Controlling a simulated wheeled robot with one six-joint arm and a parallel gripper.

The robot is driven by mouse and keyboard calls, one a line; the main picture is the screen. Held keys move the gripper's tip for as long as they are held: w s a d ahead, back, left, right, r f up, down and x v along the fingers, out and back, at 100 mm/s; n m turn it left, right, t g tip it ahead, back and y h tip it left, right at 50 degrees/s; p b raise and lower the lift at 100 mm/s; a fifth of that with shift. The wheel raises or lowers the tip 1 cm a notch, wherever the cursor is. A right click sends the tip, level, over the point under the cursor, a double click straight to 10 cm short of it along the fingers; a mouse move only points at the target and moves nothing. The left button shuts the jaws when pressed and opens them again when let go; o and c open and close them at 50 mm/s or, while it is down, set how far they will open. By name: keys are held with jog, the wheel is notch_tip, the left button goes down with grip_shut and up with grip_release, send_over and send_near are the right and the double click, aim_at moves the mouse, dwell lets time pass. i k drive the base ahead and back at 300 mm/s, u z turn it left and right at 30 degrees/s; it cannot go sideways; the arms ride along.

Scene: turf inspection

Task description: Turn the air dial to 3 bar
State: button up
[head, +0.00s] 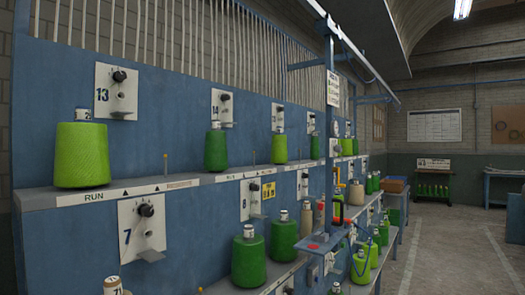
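No dial here can be read as marked in bar, so I cannot tell which is the air dial. A white plate numbered 13 (117,91) carries a black knob (119,76) at the upper left. A plate numbered 7 (141,227) below it carries another black knob (146,210). Similar plates, 14 (221,108) and 8 (250,200), are farther along the blue frame. A blue post (329,120) stands right of centre with a small sign (333,88); its print is too small to read. My gripper is not in view.
Green yarn cones, one large (81,154), stand on the grey shelf (190,182) marked RUN and on a lower one. A small blue shelf (322,241) with a red item juts out by the post. The concrete floor (460,255) at right is open.

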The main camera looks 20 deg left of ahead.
aim_at(338, 149)
jog(key=z, duration=0.05)
jog(key=i, duration=1.35)
jog(key=z, duration=0.05)
